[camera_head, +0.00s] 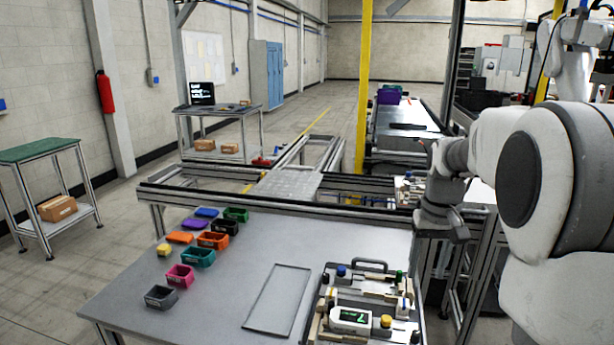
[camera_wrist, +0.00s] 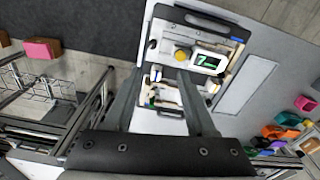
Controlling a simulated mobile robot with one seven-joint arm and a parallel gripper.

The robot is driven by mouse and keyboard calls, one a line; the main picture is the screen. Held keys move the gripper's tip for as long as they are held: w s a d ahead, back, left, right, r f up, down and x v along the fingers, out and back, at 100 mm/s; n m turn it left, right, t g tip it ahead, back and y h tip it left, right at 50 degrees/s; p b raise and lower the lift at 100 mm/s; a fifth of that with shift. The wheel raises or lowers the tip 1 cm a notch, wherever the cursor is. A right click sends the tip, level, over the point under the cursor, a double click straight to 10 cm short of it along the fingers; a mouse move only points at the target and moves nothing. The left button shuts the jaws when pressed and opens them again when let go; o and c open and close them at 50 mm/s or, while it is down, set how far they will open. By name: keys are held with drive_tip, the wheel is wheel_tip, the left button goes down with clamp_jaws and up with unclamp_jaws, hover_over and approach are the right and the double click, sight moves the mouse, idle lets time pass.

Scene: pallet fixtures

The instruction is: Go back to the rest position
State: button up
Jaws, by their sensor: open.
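My gripper (camera_head: 440,232) is raised beside the right edge of the grey table (camera_head: 220,290), right of the pallet fixture (camera_head: 362,290). In the wrist view my gripper (camera_wrist: 158,74) points down with its two fingers spread apart and nothing between them. The fixture shows beyond the fingertips there (camera_wrist: 197,32). It carries a white display (camera_head: 350,319) with a green reading, a yellow knob (camera_head: 386,321), a blue knob (camera_head: 341,270) and a dark handle (camera_head: 370,262). The fingers hide part of the fixture in the wrist view.
Several coloured bins, among them a grey one (camera_head: 161,297) and a teal one (camera_head: 198,257), stand on the table's left. An empty rectangular outline (camera_head: 278,299) lies left of the fixture. A conveyor frame (camera_head: 290,183) runs behind the table. A yellow post (camera_head: 363,90) stands behind.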

drive_tip(key=s+a+r+t, duration=0.2)
drive_tip(key=s+a+r, duration=0.45)
drive_tip(key=s, duration=0.35)
drive_tip(key=s+a+f+t, duration=0.1)
drive_tip(key=s+a, duration=0.1)
drive_tip(key=s, duration=0.4)
drive_tip(key=s+a+f+n+t, duration=0.1)
drive_tip(key=s+a+t, duration=0.1)
drive_tip(key=s, duration=0.4)
drive_tip(key=shift+s+a+n, duration=0.3)
drive_tip(key=shift+s+a, duration=0.05)
drive_tip(key=shift+a, duration=0.5)
idle(1.1)
